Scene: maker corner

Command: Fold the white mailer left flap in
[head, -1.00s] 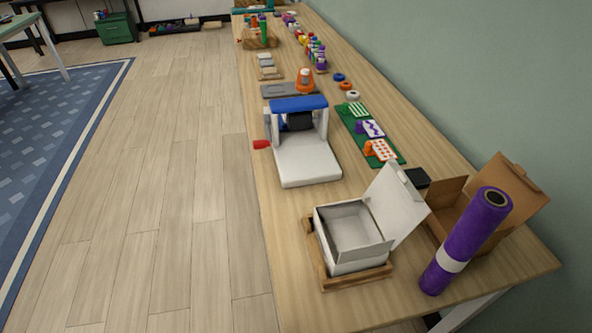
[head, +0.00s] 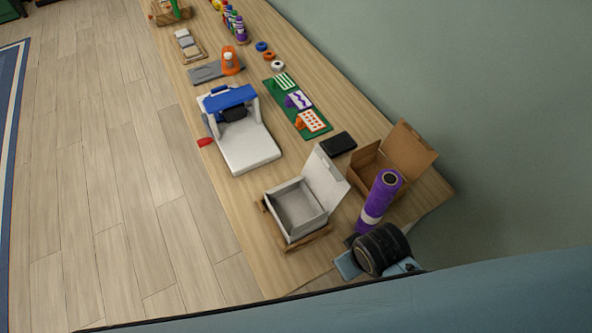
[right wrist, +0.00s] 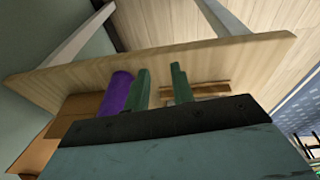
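The white mailer (head: 283,222) stands open in a wooden frame (head: 310,240) near the table's front end in the head view. Its lid (head: 326,178) is raised at the right side and its inside looks empty. I cannot make out a separate left flap at this size. In the right wrist view my right gripper (right wrist: 161,86) shows two green fingers, apart with nothing between them. It points toward the table edge, and a strip of wooden frame (right wrist: 208,90) shows beyond it; the mailer is not clearly visible there. My left gripper is in neither view.
A purple roll (head: 376,205) stands right of the mailer, close to my right arm. A brown open box (head: 408,152) is behind it, a black item (head: 338,143) nearby. A white-and-blue device (head: 250,148) stands beyond the mailer. Bare tabletop (head: 232,206) lies left of the mailer.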

